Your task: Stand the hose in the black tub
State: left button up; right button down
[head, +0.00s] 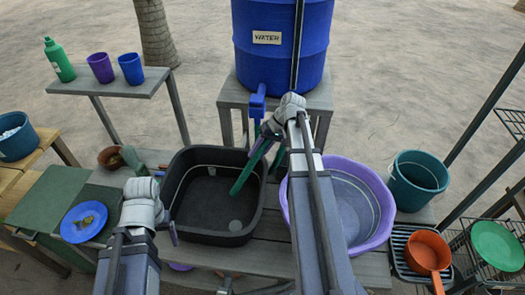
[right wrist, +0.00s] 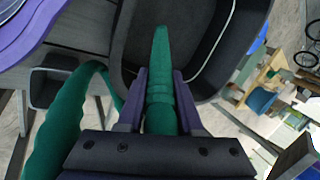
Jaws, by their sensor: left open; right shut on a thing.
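The green hose (head: 247,172) is held in my right gripper (head: 262,135), and its free end slants down over the inside of the black tub (head: 193,222). In the right wrist view the purple fingers (right wrist: 158,85) are shut around the hose (right wrist: 160,60) just behind its tapering end. The tip points into the black tub (right wrist: 147,20); I cannot tell whether it touches the tub. The rest of the hose loops back at the left of that view. My left gripper (head: 168,228) is by the tub's left front side, empty and mostly hidden by its own wrist.
A purple basin (head: 378,205) stands right of the tub, partly behind my right arm. The blue water barrel (head: 270,60) with its tap (head: 257,103) stands behind. A blue plate (head: 72,230) lies left, and a teal bucket (head: 417,180) stands right.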

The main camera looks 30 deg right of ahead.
aim_at(253, 161)
jog(key=shift+s+b+x, duration=0.1)
jog(key=shift+b+x, duration=0.6)
jog(key=shift+x, duration=0.35)
jog(key=shift+s+b+x, duration=0.15)
jog(key=shift+b+x, duration=0.55)
jog(key=shift+x, duration=0.3)
jog(key=shift+a, duration=0.1)
jog(key=c, duration=0.5)
grip_release()
jog(key=shift+o, duration=0.4)
jog(key=o, duration=0.4)
